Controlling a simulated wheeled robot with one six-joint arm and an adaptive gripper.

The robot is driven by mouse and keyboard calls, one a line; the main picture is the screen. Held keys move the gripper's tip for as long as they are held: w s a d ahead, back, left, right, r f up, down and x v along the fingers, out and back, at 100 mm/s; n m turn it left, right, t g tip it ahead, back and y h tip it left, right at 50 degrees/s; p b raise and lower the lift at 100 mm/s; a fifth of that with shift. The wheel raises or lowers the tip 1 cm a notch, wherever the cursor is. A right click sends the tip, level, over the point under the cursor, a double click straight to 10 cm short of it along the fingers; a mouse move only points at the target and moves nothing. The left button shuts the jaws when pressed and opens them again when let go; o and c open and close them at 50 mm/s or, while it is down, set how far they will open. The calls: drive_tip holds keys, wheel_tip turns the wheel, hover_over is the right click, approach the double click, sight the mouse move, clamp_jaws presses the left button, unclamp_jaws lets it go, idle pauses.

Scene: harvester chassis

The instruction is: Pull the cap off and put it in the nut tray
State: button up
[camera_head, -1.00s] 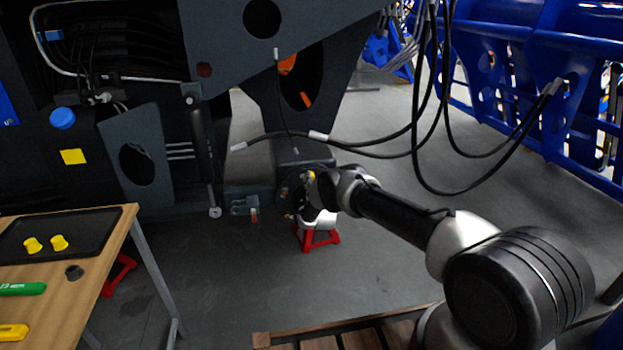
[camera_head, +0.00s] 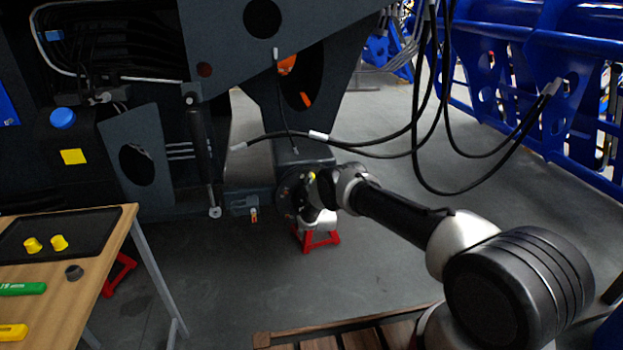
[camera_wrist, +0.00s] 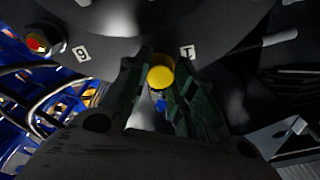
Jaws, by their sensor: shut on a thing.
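In the wrist view, my gripper (camera_wrist: 158,71) is shut on a yellow cap (camera_wrist: 160,78), whose round end shows between the two dark fingers. The cap is right at a dark round hub (camera_wrist: 150,25) with labels "9" and "1" on either side. I cannot tell whether the cap still sits on a stud. In the head view, my gripper is at the hub low on the chassis, mostly hidden by my wrist. A black tray (camera_head: 90,219) lies on the wooden table at left, with two yellow caps (camera_head: 46,243) in it.
The wooden table (camera_head: 104,262) also carries a grey cup-like piece (camera_head: 74,272), a green tool (camera_head: 22,288) and a yellow item (camera_head: 12,332). Black hoses (camera_head: 412,140) hang right of the chassis (camera_head: 150,120). A red stand (camera_head: 318,240) is below the hub.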

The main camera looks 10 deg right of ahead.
drive_tip(key=shift+s+f, duration=0.15)
drive_tip(key=shift+s, duration=2)
